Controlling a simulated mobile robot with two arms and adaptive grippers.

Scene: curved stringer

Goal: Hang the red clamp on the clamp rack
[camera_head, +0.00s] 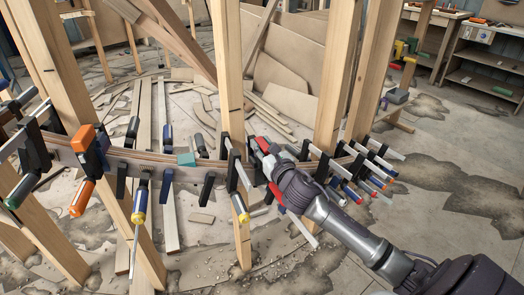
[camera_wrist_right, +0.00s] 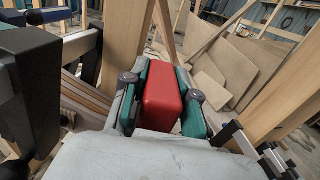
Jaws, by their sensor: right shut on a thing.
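My right gripper (camera_head: 266,158) is at the curved wooden stringer (camera_head: 160,157), just right of a middle post. In the right wrist view, my right gripper (camera_wrist_right: 163,100) is shut on the red part of the red clamp (camera_wrist_right: 165,94), between its green-padded fingers. In the head view, the red clamp (camera_head: 262,144) is mostly hidden by the gripper. I cannot tell whether it still touches the stringer. No clamp rack can be made out for certain. My left gripper is not in view.
Several other clamps sit along the stringer, including an orange-and-black one (camera_head: 83,143) at left and a close row (camera_head: 370,170) at right. Upright wooden posts (camera_head: 341,75) stand around the gripper. Boards lie on the floor behind. A workbench (camera_head: 490,60) stands at back right.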

